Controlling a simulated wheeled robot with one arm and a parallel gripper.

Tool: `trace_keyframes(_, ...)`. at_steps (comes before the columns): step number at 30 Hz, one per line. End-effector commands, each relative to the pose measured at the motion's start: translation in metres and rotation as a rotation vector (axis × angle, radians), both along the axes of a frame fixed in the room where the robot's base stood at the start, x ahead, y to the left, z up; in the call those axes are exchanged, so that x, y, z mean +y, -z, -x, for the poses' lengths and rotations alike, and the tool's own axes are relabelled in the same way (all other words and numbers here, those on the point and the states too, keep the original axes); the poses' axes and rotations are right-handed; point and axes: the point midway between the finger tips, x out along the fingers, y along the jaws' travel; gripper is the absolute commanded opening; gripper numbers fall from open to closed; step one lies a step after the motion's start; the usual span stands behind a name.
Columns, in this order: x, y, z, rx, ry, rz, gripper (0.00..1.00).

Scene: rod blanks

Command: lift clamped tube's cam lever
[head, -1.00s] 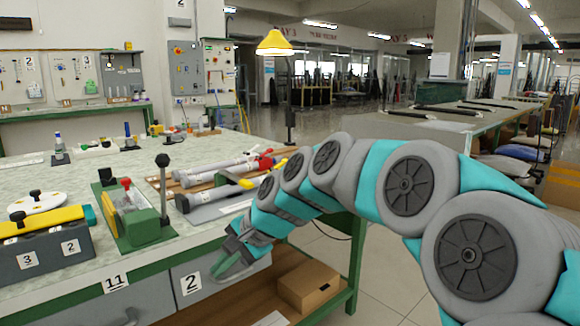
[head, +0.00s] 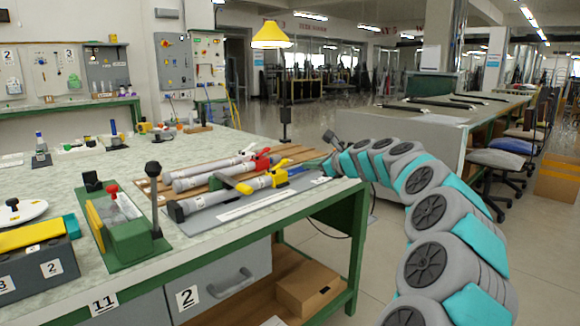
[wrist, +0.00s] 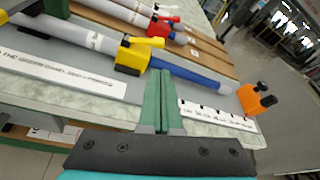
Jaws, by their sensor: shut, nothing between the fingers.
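In the wrist view, a grey tube (wrist: 75,35) lies along a board, with a yellow clamp (wrist: 128,58) at its right end. A yellow lever (wrist: 146,42) lies flat from the clamp's top, pointing right. A blue rod (wrist: 195,78) runs out to the right of the clamp. In the head view, the yellow clamp (head: 279,178) is at the tube's right end. My gripper (wrist: 158,75) is shut and empty. Its green fingertips are just in front of the blue rod, right of the clamp; whether they touch cannot be told. In the head view the fingers are hardly visible.
Behind, parallel tubes have a red clamp (head: 262,162). An orange stop (wrist: 255,98) and a marked white strip (wrist: 215,116) lie right of my fingers. A green fixture with a black-knobbed lever (head: 155,195) stands left.

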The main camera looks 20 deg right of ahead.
Motion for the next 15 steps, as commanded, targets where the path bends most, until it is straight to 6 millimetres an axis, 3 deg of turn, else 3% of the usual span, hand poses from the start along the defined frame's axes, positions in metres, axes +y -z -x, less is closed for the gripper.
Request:
trace_keyframes(8,0.001,0.001,-0.002,0.001,-0.003,0.004,0.00)
trace_keyframes(15,0.007,0.009,-0.025,0.003,-0.004,0.006,0.00)
